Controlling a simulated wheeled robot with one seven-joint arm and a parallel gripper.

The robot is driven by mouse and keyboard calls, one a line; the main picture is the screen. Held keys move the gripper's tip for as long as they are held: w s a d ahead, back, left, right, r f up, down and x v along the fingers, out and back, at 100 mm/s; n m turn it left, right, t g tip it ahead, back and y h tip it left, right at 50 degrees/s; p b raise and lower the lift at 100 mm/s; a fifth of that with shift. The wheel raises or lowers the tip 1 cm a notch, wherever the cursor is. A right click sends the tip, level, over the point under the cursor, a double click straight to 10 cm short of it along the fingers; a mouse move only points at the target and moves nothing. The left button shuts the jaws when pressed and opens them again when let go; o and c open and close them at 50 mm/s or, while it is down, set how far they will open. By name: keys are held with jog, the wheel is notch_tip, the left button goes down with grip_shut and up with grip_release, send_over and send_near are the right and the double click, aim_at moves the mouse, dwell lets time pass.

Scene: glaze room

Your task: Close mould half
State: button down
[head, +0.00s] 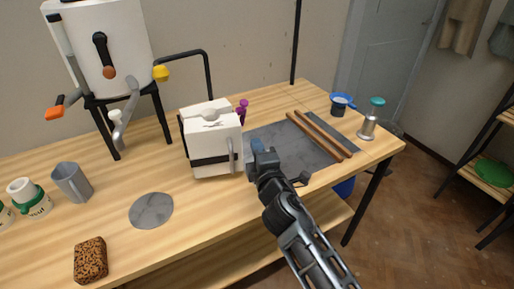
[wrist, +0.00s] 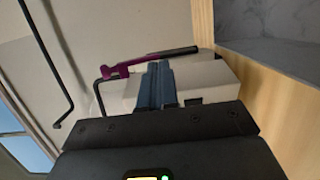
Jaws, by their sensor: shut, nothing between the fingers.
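My gripper (head: 262,147) is shut and empty just right of the mould. In the wrist view, the shut fingers (wrist: 156,85) lie in front of the pale mould (wrist: 205,82), and I cannot tell whether they touch it.
A grey slab (head: 270,134) with two wooden rods (head: 322,135) lies right of the mould. A blue-rimmed cup (head: 341,104) and a teal-topped shaker (head: 370,118) stand at the right end. A grey disc (head: 151,211), jug (head: 72,182) and brown sponge (head: 90,260) are left.

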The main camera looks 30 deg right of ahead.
jog(key=s+d+p, duration=0.1)
jog(key=s+d, duration=0.4)
jog(key=s, duration=0.3)
jog(key=s+a+n+y+b, duration=0.1)
jog(key=s+a+y+b, duration=0.2)
jog(key=a, duration=0.5)
jog(key=s+a+n+b, duration=0.1)
jog(key=s+a+b, duration=0.3)
jog(key=a, duration=0.5)
jog(key=w+d+p, duration=0.3)
jog(key=w+p, duration=0.2)
jog(key=w, duration=0.6)
jog(key=shift+w+d, duration=0.25)
jog(key=shift+w, duration=0.15)
jog(key=shift+t, duration=0.3)
